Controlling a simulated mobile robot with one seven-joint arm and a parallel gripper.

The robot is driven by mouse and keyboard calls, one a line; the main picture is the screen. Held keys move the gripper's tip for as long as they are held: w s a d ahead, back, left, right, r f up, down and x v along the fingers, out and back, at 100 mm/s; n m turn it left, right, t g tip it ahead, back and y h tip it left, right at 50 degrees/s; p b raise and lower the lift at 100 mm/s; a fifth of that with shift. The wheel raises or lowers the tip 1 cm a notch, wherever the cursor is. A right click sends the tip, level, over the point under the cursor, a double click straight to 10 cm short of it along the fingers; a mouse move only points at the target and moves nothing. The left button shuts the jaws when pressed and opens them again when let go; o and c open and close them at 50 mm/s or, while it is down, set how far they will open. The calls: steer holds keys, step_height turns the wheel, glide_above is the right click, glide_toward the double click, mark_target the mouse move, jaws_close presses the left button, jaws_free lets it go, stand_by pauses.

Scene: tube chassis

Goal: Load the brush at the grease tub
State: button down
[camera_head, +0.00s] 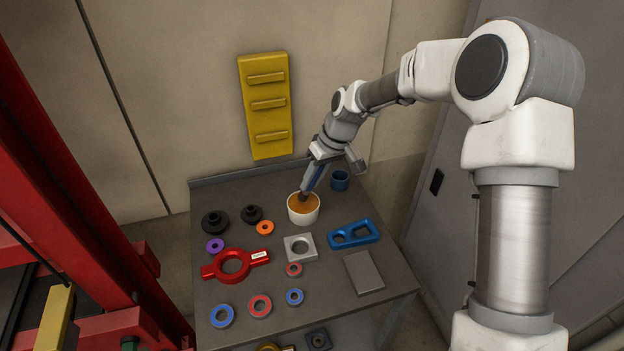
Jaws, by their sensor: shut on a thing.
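The grease tub (303,216) is a white round tub with amber-brown grease inside, standing toward the back of the grey table. My gripper (309,186) is above the tub, tilted, and shut on the brush (305,195). Only a small dark part of the brush shows between the fingers and the grease. Its lower end is at or in the grease; I cannot tell how deep. The fingers hide most of the brush.
Black flanged parts (215,222), a red ring handle (232,266), a grey square block (300,248), a blue link (354,234), a grey plate (363,272) and several coloured rings lie around on the table (335,290).

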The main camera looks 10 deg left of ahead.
steer(key=shift+f+b, duration=0.5)
steer(key=shift+f, duration=0.15)
stand_by(1.6)
steer(key=shift+r+p, duration=2.25)
steer(key=shift+r, duration=1.35)
